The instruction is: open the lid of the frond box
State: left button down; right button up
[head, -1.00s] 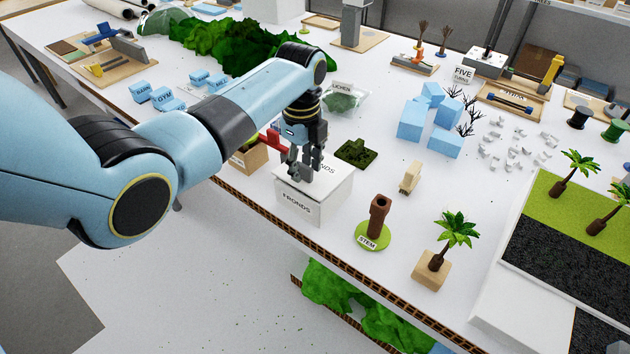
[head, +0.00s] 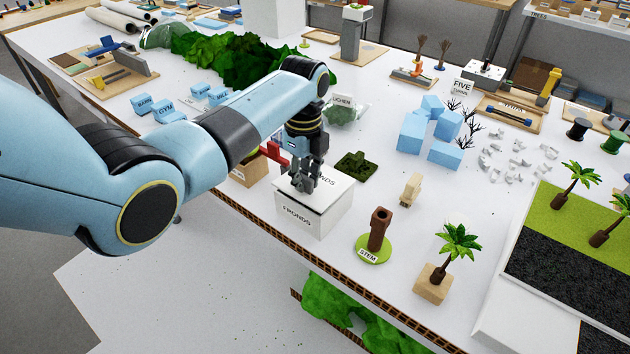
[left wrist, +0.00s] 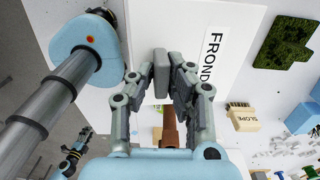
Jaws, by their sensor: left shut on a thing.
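The frond box (head: 325,215) is a white box labelled FRONDS near the table's front edge. Its white lid (head: 338,186) lies flat on top and also carries a label; in the left wrist view the lid (left wrist: 190,25) fills the upper middle. My left gripper (head: 304,186) points down at the lid's top. In the left wrist view its fingers (left wrist: 160,88) are closed around a grey upright block (left wrist: 161,72), which looks like the lid's handle. The fingers hide part of the lid. A small dark gripper, apparently my right one (left wrist: 77,147), shows at lower left, too small to read.
A brown stem on a green base (head: 378,232) stands right of the box. A palm on a wooden block (head: 440,258) is further right.

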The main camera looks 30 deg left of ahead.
pick_arm(q)
jog(key=shift+w+r, duration=0.25)
jog(key=shift+r, duration=0.15)
jog(key=shift+w+r+g, duration=0.15)
jog(key=shift+r+g, duration=0.05)
jog(key=shift+g, duration=0.4)
jog(key=shift+w, duration=0.1)
jog(key=shift+w+r+g+b, duration=0.45)
jog(key=shift+g+b, duration=0.15)
jog(key=shift+b, duration=0.15)
jog(key=shift+r, duration=0.2)
